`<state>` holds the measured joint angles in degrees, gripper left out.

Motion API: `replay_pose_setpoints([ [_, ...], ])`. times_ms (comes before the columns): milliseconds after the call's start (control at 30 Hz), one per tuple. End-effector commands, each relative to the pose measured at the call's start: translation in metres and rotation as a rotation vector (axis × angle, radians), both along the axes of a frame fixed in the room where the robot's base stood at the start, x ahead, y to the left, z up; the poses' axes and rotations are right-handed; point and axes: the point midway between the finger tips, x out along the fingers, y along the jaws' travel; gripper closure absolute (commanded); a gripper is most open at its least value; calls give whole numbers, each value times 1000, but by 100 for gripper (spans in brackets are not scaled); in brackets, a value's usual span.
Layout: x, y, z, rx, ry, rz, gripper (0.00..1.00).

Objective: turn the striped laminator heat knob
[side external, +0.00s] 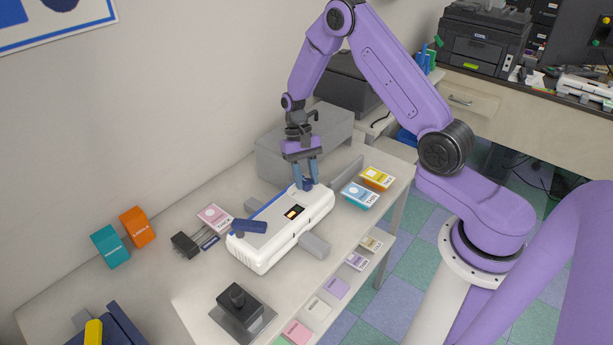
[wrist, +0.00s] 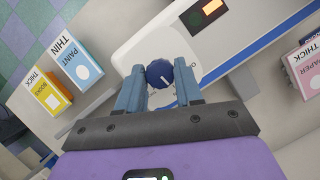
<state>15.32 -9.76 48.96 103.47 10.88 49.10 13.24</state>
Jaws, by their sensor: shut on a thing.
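The white laminator (side external: 282,226) lies on the table, with a blue stripe along its edge and a small lit display. Its dark blue round knob (wrist: 160,72) has one white line on its top and sits on a pale dial plate. In the side view the knob (side external: 308,185) is mostly hidden by my fingers. My gripper (wrist: 160,80) points down over the laminator's far right end in the side view (side external: 307,179). Its two blue-grey fingers stand on either side of the knob and are shut on it.
A dark blue lever (side external: 249,226) sits on the laminator's near end. Blue and yellow boxes (side external: 360,195) (side external: 377,178) stand to its right, a pink paper box (side external: 213,216) to its left. A grey box (side external: 300,145) stands behind. A black lever device (side external: 240,304) stands in front.

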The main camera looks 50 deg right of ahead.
Motion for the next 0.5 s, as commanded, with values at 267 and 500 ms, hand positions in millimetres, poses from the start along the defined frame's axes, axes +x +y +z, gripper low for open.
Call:
replay_pose_setpoints([
  [267,0,2,1,0,2,265,95],
  [500,0,3,1,1,3,493,95],
])
